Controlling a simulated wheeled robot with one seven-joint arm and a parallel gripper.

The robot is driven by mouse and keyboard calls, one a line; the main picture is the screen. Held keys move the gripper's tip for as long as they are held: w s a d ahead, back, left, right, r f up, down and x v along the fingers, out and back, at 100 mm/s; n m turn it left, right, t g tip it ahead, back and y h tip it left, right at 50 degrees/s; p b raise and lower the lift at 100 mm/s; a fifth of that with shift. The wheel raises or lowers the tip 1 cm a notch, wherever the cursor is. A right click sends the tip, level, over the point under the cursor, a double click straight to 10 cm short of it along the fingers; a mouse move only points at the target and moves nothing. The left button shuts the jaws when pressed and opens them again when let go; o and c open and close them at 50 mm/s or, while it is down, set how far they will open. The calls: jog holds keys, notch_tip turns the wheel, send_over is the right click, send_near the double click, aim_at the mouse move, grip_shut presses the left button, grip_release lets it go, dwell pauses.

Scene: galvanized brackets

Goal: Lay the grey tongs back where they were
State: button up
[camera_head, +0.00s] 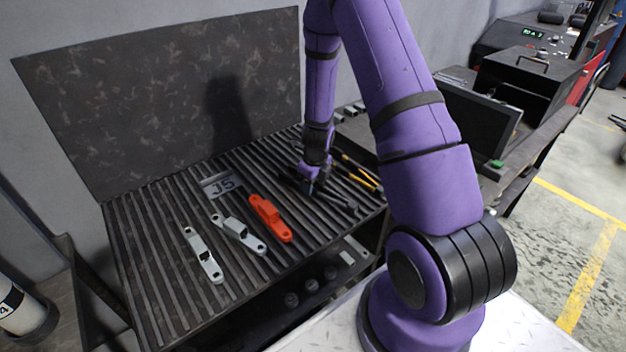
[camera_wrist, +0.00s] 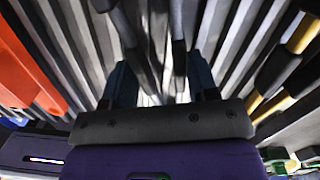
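The grey tongs (camera_head: 338,201) lie on the slatted bench top, toward its right side, partly hidden under my gripper (camera_head: 313,187). In the wrist view, two dark arms of the tongs (camera_wrist: 178,55) run down and draw together between the fingers of my gripper (camera_wrist: 160,75). The fingers stand apart, with visible gaps between them and the tongs. My gripper is open, low over the bench and around the tongs. Whether either finger touches the tongs is hard to tell.
A yellow-handled tool (camera_head: 362,177) lies close on the right. A dark back panel (camera_head: 165,95) stands behind the slatted bench (camera_head: 150,215).

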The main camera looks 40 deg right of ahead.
jog(key=o, duration=0.6)
notch_tip(320, 180, up, 11)
jog(key=s, duration=0.1)
jog(key=shift+d+f, duration=0.15)
dwell(0.3)
dwell(0.4)
